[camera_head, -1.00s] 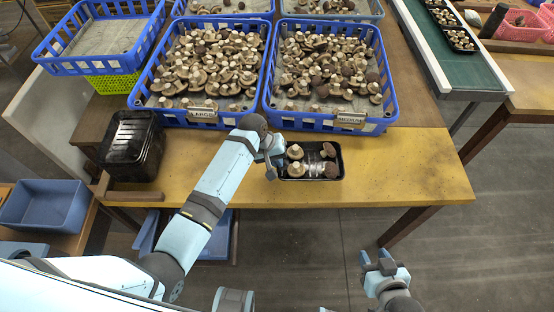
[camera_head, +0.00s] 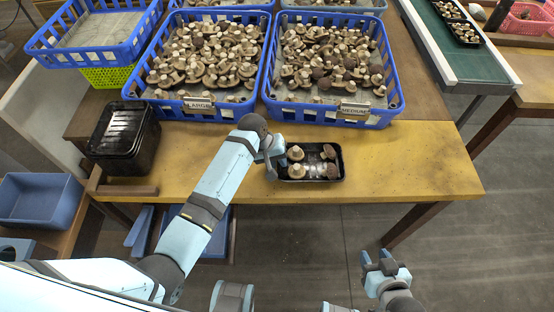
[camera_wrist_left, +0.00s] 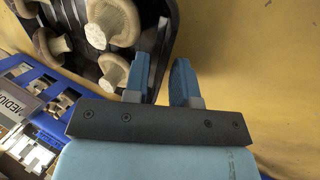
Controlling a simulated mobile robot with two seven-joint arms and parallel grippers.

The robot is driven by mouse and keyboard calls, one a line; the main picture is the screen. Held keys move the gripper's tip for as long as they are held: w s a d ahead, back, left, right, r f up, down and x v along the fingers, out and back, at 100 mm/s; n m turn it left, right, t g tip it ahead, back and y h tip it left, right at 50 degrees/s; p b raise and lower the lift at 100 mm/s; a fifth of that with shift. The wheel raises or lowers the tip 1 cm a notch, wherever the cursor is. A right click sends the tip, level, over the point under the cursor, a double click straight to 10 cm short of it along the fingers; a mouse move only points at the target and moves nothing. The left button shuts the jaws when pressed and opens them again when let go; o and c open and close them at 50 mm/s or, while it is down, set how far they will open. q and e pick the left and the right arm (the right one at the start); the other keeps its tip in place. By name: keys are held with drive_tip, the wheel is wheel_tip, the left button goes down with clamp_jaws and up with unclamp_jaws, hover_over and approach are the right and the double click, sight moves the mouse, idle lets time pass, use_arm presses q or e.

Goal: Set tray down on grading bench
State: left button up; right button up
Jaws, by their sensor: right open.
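The black tray (camera_head: 312,181) holds several brown-capped mushrooms and some bare clear space. In the head view it is over the grading bench (camera_head: 410,165), near its front edge; I cannot tell whether it touches the top. My right gripper (camera_head: 381,266) is open and empty, out over the floor in front of the bench.
Blue crates of mushrooms, labelled large (camera_head: 178,108) and medium (camera_head: 320,116), stand behind the tray. A stack of empty black trays (camera_head: 123,140) is at the bench's left. The bench right of the tray is clear. A green conveyor (camera_head: 475,65) runs at the upper right.

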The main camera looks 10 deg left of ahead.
use_arm(q)
drive_tip(key=shift+o, duration=0.2)
drive_tip(key=shift+r, duration=0.1)
drive_tip(key=p+v, duration=0.1)
drive_tip(key=v, duration=1.2)
drive_tip(key=shift+a+r, duration=0.15)
drive_tip(key=shift+r, duration=0.2)
drive_tip(key=shift+s+f, duration=0.1)
